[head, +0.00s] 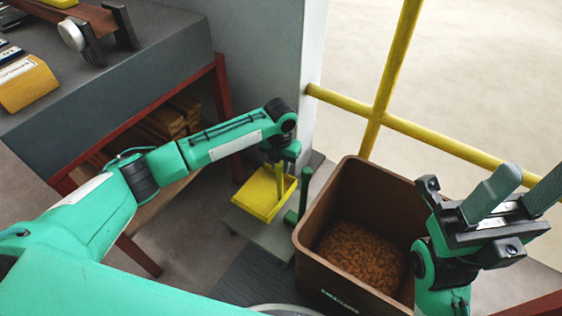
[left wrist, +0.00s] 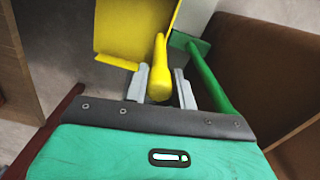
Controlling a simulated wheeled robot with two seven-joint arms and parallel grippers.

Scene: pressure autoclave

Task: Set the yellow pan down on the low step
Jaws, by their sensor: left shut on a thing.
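The yellow pan (head: 262,196) is a shallow dustpan with a thick yellow handle; it also shows in the left wrist view (left wrist: 133,30). My left gripper (left wrist: 162,84) is shut on its handle, one grey finger on each side. In the head view the left gripper (head: 281,163) points down, with the pan below it. The low step (head: 267,240) is a small grey block under the pan. I cannot tell whether the pan touches it. My right gripper (head: 517,196) is open and empty, pointing up at the right.
A green brush (head: 304,192) stands close right of the pan, its handle (left wrist: 208,78) beside my left fingers. A brown bin (head: 380,195) with brown pellets stands to the right. A yellow railing (head: 378,112) runs behind. A grey-topped bench (head: 150,75) is at the left.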

